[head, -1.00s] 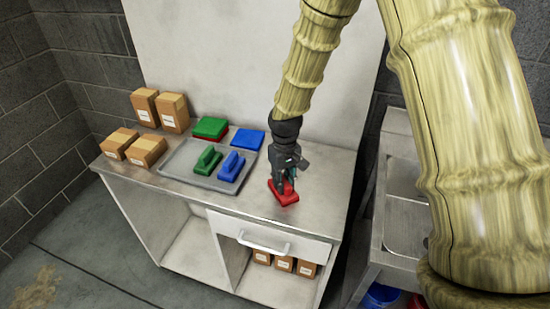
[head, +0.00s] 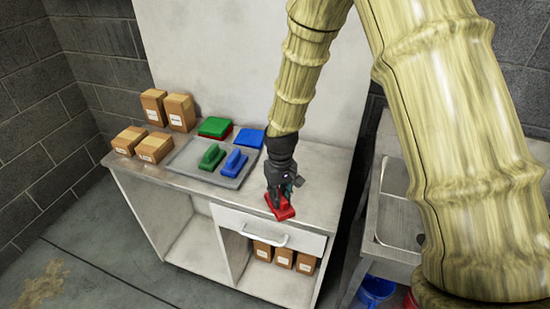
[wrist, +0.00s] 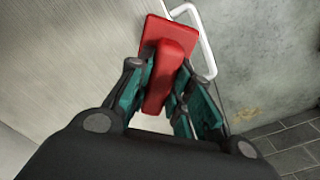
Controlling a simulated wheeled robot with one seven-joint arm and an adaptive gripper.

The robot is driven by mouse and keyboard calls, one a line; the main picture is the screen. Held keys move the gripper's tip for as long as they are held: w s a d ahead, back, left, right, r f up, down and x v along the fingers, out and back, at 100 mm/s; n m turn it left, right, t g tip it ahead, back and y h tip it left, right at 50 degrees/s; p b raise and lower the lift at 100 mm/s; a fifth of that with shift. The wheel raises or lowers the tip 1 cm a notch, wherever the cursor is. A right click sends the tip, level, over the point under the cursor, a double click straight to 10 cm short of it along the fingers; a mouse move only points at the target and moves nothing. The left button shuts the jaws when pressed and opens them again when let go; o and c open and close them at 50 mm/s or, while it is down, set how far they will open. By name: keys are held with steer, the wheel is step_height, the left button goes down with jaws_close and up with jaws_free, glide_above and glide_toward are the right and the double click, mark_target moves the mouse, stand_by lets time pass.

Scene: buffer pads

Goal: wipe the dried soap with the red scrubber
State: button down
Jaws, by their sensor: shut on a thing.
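My gripper (head: 277,192) is shut on the handle of the red scrubber (head: 284,211), near the right end of the counter's front edge. In the wrist view, the raised handle of the red scrubber (wrist: 168,72) lies between the fingers (wrist: 165,90), its flat base beyond them. The scrubber is at or just above the counter top (head: 325,182); I cannot tell if it touches. I cannot make out dried soap on the counter; part of the surface is hidden by my gripper and the scrubber.
A grey tray (head: 186,166) holds a green scrubber (head: 211,157) and a blue scrubber (head: 234,162). Green (head: 215,126) and blue (head: 250,139) pads lie behind. Cardboard boxes (head: 154,147) stand at left. A drawer handle (head: 265,240) juts out in front. A sink (head: 400,220) is at right.

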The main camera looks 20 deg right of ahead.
step_height(320, 180, up, 3)
steer(key=shift+r+p, duration=0.2)
steer(key=shift+p, duration=0.55)
steer(key=shift+r+p, duration=2.1)
steer(key=shift+r, duration=0.45)
